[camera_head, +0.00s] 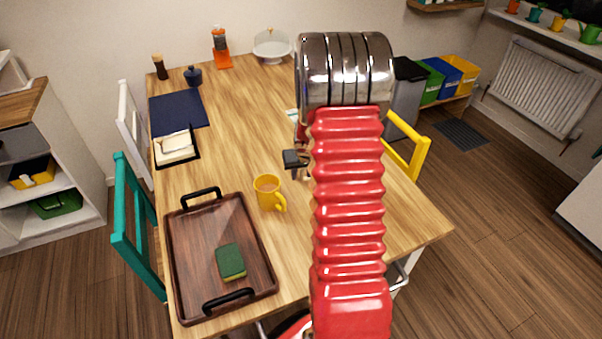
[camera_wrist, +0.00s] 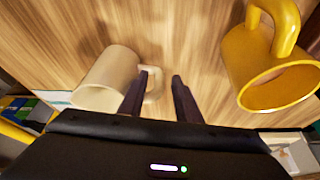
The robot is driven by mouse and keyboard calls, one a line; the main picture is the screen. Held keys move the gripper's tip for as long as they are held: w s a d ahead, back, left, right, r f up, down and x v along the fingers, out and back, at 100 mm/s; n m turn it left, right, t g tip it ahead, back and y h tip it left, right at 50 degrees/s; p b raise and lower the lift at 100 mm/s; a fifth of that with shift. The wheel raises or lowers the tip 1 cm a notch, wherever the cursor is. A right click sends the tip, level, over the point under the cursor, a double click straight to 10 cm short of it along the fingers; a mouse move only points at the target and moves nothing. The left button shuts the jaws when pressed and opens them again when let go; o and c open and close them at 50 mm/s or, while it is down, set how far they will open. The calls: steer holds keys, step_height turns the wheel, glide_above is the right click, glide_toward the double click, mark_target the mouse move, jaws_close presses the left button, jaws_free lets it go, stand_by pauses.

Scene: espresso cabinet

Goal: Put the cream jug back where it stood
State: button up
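The cream jug (camera_wrist: 106,78) shows in the wrist view, left of my gripper, its handle towards my fingers. My gripper (camera_wrist: 160,76) is open. Its left finger overlaps the handle in the picture, and part of the handle shows in the gap between the fingers. I cannot tell whether the finger touches it. In the head view my gripper (camera_head: 294,160) is mostly hidden behind my red arm, over the wooden table (camera_head: 240,120). The jug is largely or wholly hidden there.
A yellow mug (camera_head: 267,188) stands close by on the left; it also shows in the wrist view (camera_wrist: 268,70). A brown tray (camera_head: 195,250) with a green sponge (camera_head: 231,262) lies at the near left. A napkin holder (camera_head: 176,148) stands beyond it. The table's far middle is clear.

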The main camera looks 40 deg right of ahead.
steer(key=shift+r, duration=0.1)
steer(key=v, duration=1.2)
stand_by(0.7)
steer(key=s+a+r+n, duration=0.1)
steer(key=s+a+r, duration=0.3)
steer(key=a, duration=0.5)
steer(key=s+a+r+n+t+y, duration=0.1)
steer(key=s+a+r+n, duration=0.1)
steer(key=a+r, duration=0.5)
steer(key=s+a+r+n, duration=0.1)
steer(key=s+a+r, duration=0.25)
steer(key=a, duration=0.65)
steer(key=s+a+r+n+y, duration=0.1)
steer(key=s+a, duration=0.6)
steer(key=s, duration=0.1)
steer(key=shift+s+r+n+t, duration=0.2)
steer(key=shift+r+n+t, duration=0.1)
steer(key=shift+n, duration=0.1)
